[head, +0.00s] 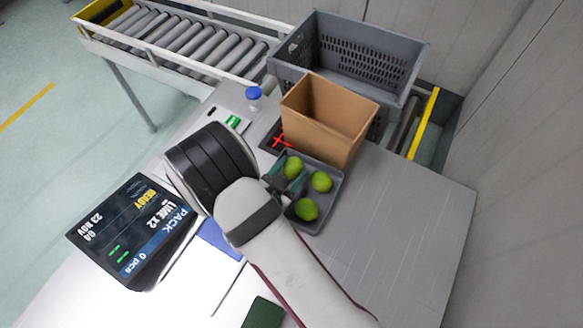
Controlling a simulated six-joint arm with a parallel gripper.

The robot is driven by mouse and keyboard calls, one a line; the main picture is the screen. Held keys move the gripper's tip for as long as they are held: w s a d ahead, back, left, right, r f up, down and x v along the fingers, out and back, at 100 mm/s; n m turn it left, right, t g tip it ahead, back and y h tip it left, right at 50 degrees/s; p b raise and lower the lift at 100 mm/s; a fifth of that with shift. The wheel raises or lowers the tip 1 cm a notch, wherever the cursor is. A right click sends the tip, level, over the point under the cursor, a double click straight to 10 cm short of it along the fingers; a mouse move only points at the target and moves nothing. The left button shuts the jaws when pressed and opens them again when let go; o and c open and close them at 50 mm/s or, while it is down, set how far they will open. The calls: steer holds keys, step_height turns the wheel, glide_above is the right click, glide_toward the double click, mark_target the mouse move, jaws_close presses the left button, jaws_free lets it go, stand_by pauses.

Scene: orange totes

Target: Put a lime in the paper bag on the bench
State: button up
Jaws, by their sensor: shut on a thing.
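The brown paper bag (326,126) stands upright and open-topped on the bench, in front of the grey crate. A dark grey tray (325,210) lies just in front of the bag. Two limes (321,181) and (306,209) show at its right and front. A third lime (293,168) is at the tray's back left, between the fingers of my gripper (288,174). My gripper is shut on this lime. Whether the lime still touches the tray cannot be told. My arm covers the tray's left side. The inside of the bag's bottom is hidden.
A grey perforated crate (400,82) stands behind the bag. A blue-capped bottle (253,94) is at the back left. A display (133,232) reading "PACK LIME X2" and "0 pcs" stands at left. The bench (410,220) is clear at right. A roller conveyor (180,40) runs behind.

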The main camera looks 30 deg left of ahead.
mark_target(289, 168)
steer(key=r, duration=0.9)
steer(key=shift+a, duration=0.2)
steer(key=w+a+r+n+g+y, duration=0.1)
steer(key=w+a+r+n+y, duration=0.15)
steer(key=a, duration=0.35)
steer(key=w+a+r+n+y, duration=0.2)
steer(key=w+a+r+y, duration=0.1)
steer(key=a, duration=0.2)
steer(key=w+d+r, duration=0.2)
steer(key=w+d, duration=0.1)
steer(key=d, duration=0.4)
steer(key=w+d+r, duration=0.3)
steer(key=w+d, duration=0.1)
steer(key=d, duration=0.4)
steer(key=shift+h, duration=0.35)
steer(key=shift+s+a+f, duration=0.1)
steer(key=shift+a+f, duration=0.05)
steer(key=shift+f, duration=1.25)
steer(key=shift+a+f, duration=0.1)
steer(key=shift+f, duration=1.3)
steer(key=o, duration=1.4)
steer(key=shift+o, duration=0.2)
